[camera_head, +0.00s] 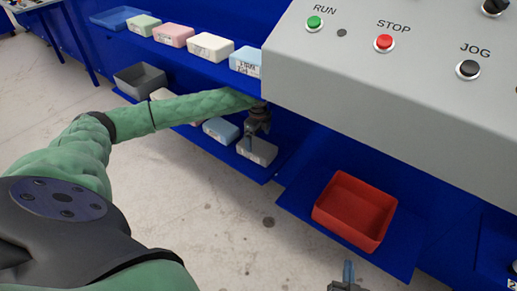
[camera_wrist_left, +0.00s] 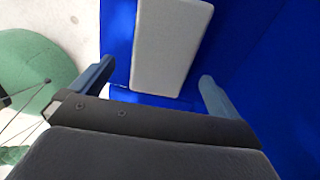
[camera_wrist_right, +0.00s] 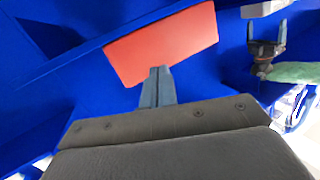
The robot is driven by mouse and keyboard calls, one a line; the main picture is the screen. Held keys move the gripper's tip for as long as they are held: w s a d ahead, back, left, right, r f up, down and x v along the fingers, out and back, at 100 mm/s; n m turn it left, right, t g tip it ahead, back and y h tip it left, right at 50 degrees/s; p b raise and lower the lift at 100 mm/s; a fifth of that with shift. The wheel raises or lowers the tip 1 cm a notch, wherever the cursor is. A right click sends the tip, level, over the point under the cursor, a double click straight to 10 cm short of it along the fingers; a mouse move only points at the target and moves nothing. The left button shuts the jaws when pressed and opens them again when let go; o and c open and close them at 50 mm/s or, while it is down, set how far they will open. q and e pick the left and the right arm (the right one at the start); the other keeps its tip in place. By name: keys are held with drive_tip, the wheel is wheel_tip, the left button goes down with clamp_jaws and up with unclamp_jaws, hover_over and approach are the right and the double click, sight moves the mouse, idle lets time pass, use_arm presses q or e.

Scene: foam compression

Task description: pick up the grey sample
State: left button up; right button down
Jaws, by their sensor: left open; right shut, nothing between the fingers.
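The grey sample (camera_head: 258,151), a light grey block, lies at the right end of the lower blue shelf in the head view. In the left wrist view the sample (camera_wrist_left: 170,45) lies ahead, between the lines of the two spread fingers. My left gripper (camera_head: 257,132) is open and empty, just above the sample; I cannot tell whether its fingertips reach down beside it. Part of the sample (camera_wrist_right: 265,9) shows beyond the left gripper in the right wrist view. My right gripper (camera_wrist_right: 157,82) is shut and empty, and shows at the bottom edge of the head view (camera_head: 347,272).
A red tray (camera_head: 338,228) stands on a blue shelf right of the sample. A grey control box (camera_head: 400,85) overhangs at the upper right. Coloured blocks, including a white one (camera_head: 210,47), line the upper shelf. A blue block (camera_head: 221,130) lies left of the sample.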

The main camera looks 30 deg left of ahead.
sight(257, 145)
use_arm(q)
drive_tip(key=shift+w+f, duration=0.1)
drive_tip(key=shift+f, duration=0.8)
drive_tip(key=f, duration=0.1)
drive_tip(key=f+b, duration=0.1)
drive_tip(key=f, duration=0.1)
drive_tip(key=a+f, duration=0.1)
drive_tip(key=f, duration=0.1)
drive_tip(key=shift+w, duration=0.1)
drive_tip(key=shift+d, duration=0.1)
drive_tip(key=c, duration=0.9)
use_arm(e)
wheel_tip(257, 145, up, 15)
drive_tip(key=w+t+y, duration=0.1)
drive_tip(key=t, duration=0.4)
drive_tip(key=shift+w+d+f, duration=0.15)
drive_tip(key=shift+w+d, duration=0.05)
drive_tip(key=shift+d, duration=0.05)
